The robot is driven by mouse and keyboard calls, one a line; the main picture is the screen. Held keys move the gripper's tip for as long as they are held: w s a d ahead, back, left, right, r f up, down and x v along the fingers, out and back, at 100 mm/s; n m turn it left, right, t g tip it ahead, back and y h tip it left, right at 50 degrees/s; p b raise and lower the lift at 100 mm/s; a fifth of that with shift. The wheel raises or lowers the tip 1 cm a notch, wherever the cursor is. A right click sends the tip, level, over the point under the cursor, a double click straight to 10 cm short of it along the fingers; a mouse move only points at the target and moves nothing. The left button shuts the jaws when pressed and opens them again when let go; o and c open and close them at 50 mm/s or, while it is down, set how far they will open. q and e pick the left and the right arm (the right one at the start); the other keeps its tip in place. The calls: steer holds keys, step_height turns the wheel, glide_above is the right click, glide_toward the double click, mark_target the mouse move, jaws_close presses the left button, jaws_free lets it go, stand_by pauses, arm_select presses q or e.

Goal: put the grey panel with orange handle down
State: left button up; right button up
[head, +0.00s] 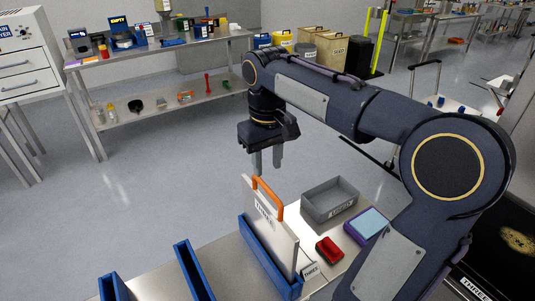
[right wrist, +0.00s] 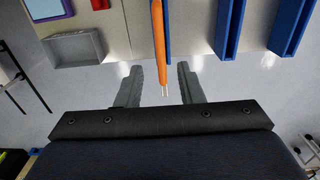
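The grey panel (head: 266,223) with its orange handle (head: 268,196) stands upright in a blue slotted holder (head: 262,258) on the bench. The holder's wall hides its lower edge. My right gripper (head: 267,167) is just above and behind the handle in the head view, fingers pointing down. In the right wrist view, the two fingers (right wrist: 157,68) are spread apart, with the orange handle (right wrist: 158,35) lined up between them and a gap on both sides. The gripper is empty and not holding the panel. My left gripper is not in view.
Other blue holders (head: 194,270) stand left of the panel. A grey bin (head: 330,201), a small red tray (head: 329,250) and a purple box with a light-blue top (head: 367,224) sit to its right. A steel table (head: 165,50) with tools is behind, across open floor.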

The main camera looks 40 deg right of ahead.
steer(key=shift+r, duration=0.75)
steer(key=shift+s+a+f, duration=0.1)
steer(key=shift+s+a, duration=0.05)
steer(key=shift+s, duration=0.15)
steer(key=s+a+f+t+y, duration=0.3)
steer(key=s+a+f+t, duration=0.2)
steer(key=s+a+f, duration=0.6)
steer(key=s, duration=0.3)
steer(key=shift+a+f+m+t+y, duration=0.15)
steer(key=shift+m+t+y, duration=0.15)
steer(key=shift+y, duration=0.1)
steer(key=shift+s, duration=0.2)
